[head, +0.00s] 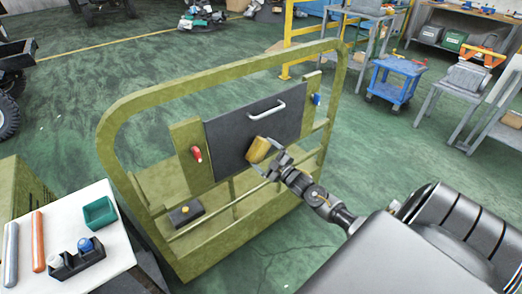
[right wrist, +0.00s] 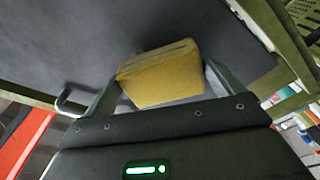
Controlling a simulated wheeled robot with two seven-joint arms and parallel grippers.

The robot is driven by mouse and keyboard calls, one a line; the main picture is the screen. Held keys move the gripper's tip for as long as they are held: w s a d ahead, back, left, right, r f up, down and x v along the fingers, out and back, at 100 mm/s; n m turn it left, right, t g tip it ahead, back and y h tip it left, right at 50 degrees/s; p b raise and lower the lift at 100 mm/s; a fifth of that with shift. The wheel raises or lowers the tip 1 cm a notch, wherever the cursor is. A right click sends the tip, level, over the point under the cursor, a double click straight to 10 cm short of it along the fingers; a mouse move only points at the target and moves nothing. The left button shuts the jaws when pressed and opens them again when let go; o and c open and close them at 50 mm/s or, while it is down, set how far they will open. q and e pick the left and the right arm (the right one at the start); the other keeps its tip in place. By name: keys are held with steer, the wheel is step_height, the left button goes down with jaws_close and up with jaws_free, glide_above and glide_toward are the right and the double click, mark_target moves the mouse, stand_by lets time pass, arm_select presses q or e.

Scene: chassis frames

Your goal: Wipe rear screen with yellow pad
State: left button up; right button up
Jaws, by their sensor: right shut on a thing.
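The rear screen (head: 228,138) is a dark grey panel with a pale handle, set in an olive-green tubular frame. The yellow pad (head: 257,148) is in front of the lower middle of the screen. My right gripper (head: 268,158) is shut on the pad. In the right wrist view the pad (right wrist: 160,78) sits between the two fingers, with the dark screen (right wrist: 110,35) behind it. I cannot tell whether the pad touches the screen. My left gripper is not in view.
The olive frame (head: 120,100) surrounds the screen. A red knob (head: 197,154) and a blue knob (head: 316,99) flank it. A white table (head: 70,215) at left holds a green bin (head: 99,212) and bottles in a black holder (head: 76,262). A blue cart (head: 397,70) stands behind right.

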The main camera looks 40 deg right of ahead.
mark_target(263, 153)
steer(key=s+p, duration=0.1)
steer(key=s, duration=0.2)
steer(key=shift+s+r, duration=0.1)
steer(key=shift+s, duration=0.1)
steer(key=shift+s+p, duration=0.25)
steer(key=shift+p, duration=0.05)
steer(key=shift+s, duration=0.15)
steer(key=s+p, duration=0.1)
steer(key=s, duration=0.1)
steer(key=shift+s, duration=0.4)
steer(key=shift+f, duration=0.2)
